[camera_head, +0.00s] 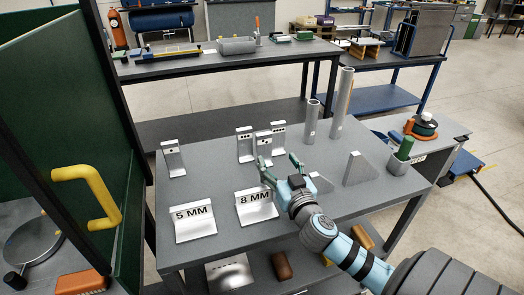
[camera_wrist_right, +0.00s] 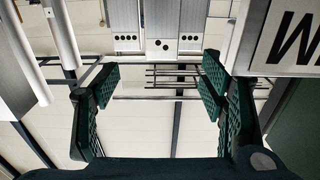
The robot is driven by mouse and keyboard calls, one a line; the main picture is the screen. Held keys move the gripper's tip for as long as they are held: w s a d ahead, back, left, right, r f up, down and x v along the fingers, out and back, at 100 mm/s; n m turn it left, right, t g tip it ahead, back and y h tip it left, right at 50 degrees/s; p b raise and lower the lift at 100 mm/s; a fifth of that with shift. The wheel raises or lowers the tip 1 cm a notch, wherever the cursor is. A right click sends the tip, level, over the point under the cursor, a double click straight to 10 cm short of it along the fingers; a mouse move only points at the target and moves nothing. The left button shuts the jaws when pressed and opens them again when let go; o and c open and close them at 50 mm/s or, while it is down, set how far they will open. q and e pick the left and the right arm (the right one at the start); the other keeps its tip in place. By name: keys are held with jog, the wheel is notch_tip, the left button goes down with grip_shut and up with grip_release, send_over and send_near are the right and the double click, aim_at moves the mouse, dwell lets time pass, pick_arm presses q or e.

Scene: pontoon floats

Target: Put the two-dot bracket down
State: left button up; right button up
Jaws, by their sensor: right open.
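The two-dot bracket (camera_head: 263,146) is a grey upright metal bracket on the grey table, in front of two similar brackets. In the right wrist view, which looks upside down, it is the middle bracket (camera_wrist_right: 165,20) at the top, with dark dots near its edge. My right gripper (camera_head: 278,163) is open and empty just in front of it. In the wrist view its green-padded fingers (camera_wrist_right: 160,88) are wide apart with a gap between them, and the bracket lies beyond the tips. The bracket's foot is partly hidden by the gripper. My left gripper is not in view.
Dotted brackets stand close by at left (camera_head: 244,147) and right (camera_head: 279,132); another (camera_head: 174,160) stands farther left. The 5 MM (camera_head: 193,219) and 8 MM (camera_head: 256,207) signs are in front. Tall tubes (camera_head: 342,104) and triangular plates (camera_head: 360,169) stand right. The table between the left bracket and signs is clear.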

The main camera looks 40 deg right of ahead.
aim_at(265, 142)
jog(key=x, duration=1.1)
jog(key=shift+w+a+f+p, duration=0.1)
jog(key=shift+w+f+p, duration=0.1)
jog(key=shift+p, duration=0.2)
jog(key=shift+w+f, duration=0.1)
jog(key=shift+w, duration=0.05)
jog(key=c, duration=1.4)
